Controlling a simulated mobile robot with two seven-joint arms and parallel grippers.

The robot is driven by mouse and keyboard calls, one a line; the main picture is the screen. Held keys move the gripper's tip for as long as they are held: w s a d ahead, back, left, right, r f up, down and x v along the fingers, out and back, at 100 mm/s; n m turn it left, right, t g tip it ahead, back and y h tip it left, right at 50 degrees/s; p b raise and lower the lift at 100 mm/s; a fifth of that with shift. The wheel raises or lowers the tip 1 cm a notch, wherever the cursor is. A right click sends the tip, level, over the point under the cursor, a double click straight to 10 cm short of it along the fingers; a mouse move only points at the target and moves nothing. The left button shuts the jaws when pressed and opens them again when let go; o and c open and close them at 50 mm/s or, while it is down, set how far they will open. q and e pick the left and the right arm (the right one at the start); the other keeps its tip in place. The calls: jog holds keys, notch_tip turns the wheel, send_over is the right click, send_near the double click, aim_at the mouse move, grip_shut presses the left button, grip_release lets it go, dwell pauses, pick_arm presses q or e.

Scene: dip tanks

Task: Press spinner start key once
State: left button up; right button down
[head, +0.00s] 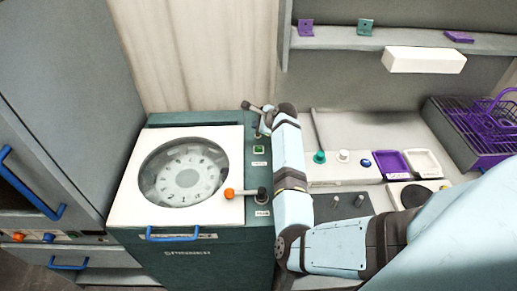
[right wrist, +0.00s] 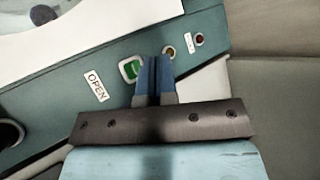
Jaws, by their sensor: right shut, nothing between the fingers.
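The spinner (head: 140,195) is a green cabinet with a white top and a round clear window. A green square key (head: 259,149) in a white frame sits on its right strip; the key also shows in the right wrist view (right wrist: 131,69), beside an OPEN label (right wrist: 96,86). My right gripper (head: 262,127) is shut and empty, just beyond the key in the head view. In the right wrist view its blue fingertips (right wrist: 155,60) lie between the green key and a small amber button (right wrist: 169,52). I cannot tell whether they touch the panel. My left gripper is not in view.
A red button or lamp (right wrist: 199,39) lies past the amber one. An orange-knobbed lever (head: 230,193) lies across the spinner's front right. A worktop with purple (head: 393,165) and white trays (head: 423,163) is to the right, below a shelf (head: 340,40).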

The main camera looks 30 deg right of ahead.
jog(key=f, duration=0.1)
jog(key=b, duration=0.6)
send_over(258, 149)
notch_tip(258, 149, down, 5)
jog(key=shift+s+f, duration=0.1)
jog(key=shift+f, duration=1.2)
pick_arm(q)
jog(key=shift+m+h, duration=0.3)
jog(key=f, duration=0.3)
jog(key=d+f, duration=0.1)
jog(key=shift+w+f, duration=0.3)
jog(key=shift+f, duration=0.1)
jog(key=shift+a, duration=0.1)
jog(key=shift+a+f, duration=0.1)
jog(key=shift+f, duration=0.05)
